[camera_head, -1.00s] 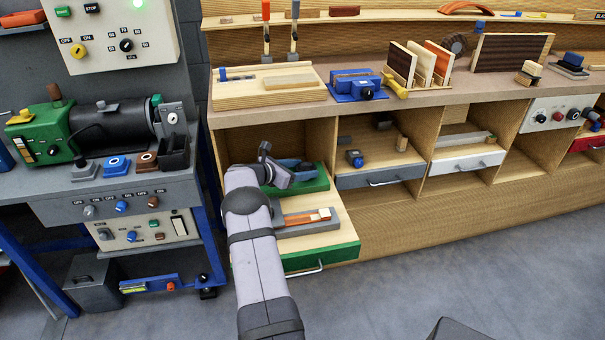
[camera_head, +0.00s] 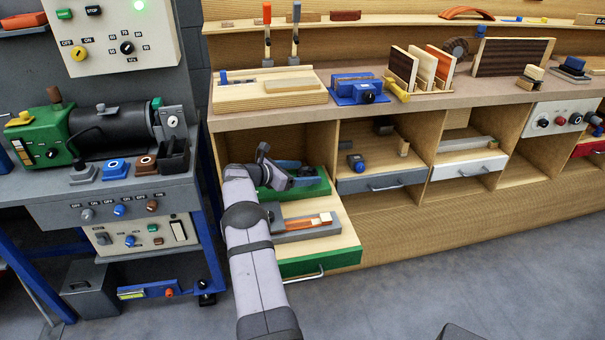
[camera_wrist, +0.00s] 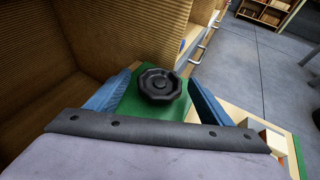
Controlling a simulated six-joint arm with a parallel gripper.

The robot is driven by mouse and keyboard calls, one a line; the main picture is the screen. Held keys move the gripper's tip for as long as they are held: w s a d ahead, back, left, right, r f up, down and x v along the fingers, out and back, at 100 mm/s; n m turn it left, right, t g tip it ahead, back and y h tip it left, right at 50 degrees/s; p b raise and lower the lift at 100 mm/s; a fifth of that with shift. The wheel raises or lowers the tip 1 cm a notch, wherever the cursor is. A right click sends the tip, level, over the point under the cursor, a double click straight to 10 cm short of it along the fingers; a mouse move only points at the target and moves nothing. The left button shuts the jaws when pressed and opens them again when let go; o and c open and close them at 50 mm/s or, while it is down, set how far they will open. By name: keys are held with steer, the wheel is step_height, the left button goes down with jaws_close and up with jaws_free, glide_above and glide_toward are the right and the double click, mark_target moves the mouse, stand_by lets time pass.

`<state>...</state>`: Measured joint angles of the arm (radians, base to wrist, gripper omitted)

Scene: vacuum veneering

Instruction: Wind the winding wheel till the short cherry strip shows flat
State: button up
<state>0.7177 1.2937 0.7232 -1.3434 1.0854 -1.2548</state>
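The winding wheel (camera_wrist: 160,85) is a dark, many-sided knob on a green base (camera_wrist: 135,104) in the wrist view. My gripper (camera_wrist: 160,76) is open, with one blue finger on each side of the wheel and visible gaps between. In the head view my gripper (camera_head: 285,172) is at the green base (camera_head: 316,187), and the wheel itself is hidden or too small to tell. Below, on the pulled-out drawer, a grey block (camera_head: 290,236) carries a reddish-orange strip (camera_head: 300,223) with a pale piece beside it. Whether this is the short cherry strip, I cannot tell.
The wooden cubby wall (camera_wrist: 110,35) is close beside my gripper. The green-fronted drawer (camera_head: 320,262) sticks out below. A grey drawer (camera_head: 380,181) is to the right. The bench top above holds a blue vise-like device (camera_head: 357,89).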

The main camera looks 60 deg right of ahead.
steer(key=shift+a, duration=0.1)
steer(key=shift+p+v, duration=0.3)
steer(key=shift+v, duration=3.3)
